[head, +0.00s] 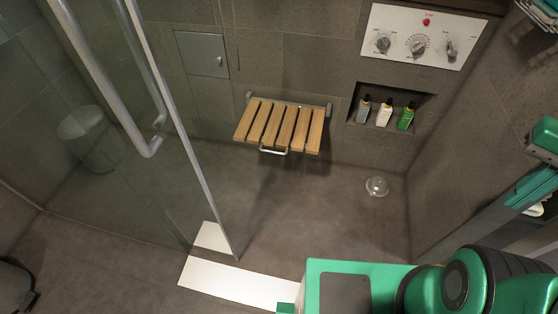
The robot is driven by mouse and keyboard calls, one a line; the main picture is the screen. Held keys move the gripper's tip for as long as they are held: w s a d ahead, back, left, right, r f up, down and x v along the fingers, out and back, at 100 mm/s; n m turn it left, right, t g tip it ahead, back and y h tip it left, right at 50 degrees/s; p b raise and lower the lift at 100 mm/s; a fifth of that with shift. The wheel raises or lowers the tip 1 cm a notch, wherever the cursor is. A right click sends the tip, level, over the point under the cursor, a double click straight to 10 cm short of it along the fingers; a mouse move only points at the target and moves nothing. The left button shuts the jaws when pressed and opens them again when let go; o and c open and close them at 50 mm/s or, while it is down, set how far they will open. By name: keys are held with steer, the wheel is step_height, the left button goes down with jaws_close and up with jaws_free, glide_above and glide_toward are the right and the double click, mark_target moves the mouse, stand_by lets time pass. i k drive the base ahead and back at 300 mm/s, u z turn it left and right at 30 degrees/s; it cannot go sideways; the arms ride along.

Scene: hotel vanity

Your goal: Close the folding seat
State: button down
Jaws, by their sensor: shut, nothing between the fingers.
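The folding seat (281,127) is a wooden slatted shower seat on the far wall, with its slats folded down and roughly level. A grey metal bracket (318,106) holds its back edge to the wall. A small pale metal handle or bar (273,151) shows at its front edge. Nothing lies on the seat, and nothing touches it from the front. My gripper does not show in the head view; only green and black parts of my own body show at the lower right.
A glass door with a long handle (112,85) stands at left, its edge (190,150) reaching the floor near the white sill (235,283). A wall niche (365,92) holds bottles. A control panel (420,38) is above.

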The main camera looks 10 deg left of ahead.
mark_target(298, 144)
steer(key=i, duration=0.85)
steer(key=z, duration=0.2)
steer(key=k, duration=0.75)
steer(key=u, duration=0.3)
steer(key=i, duration=0.75)
steer(key=z, duration=0.15)
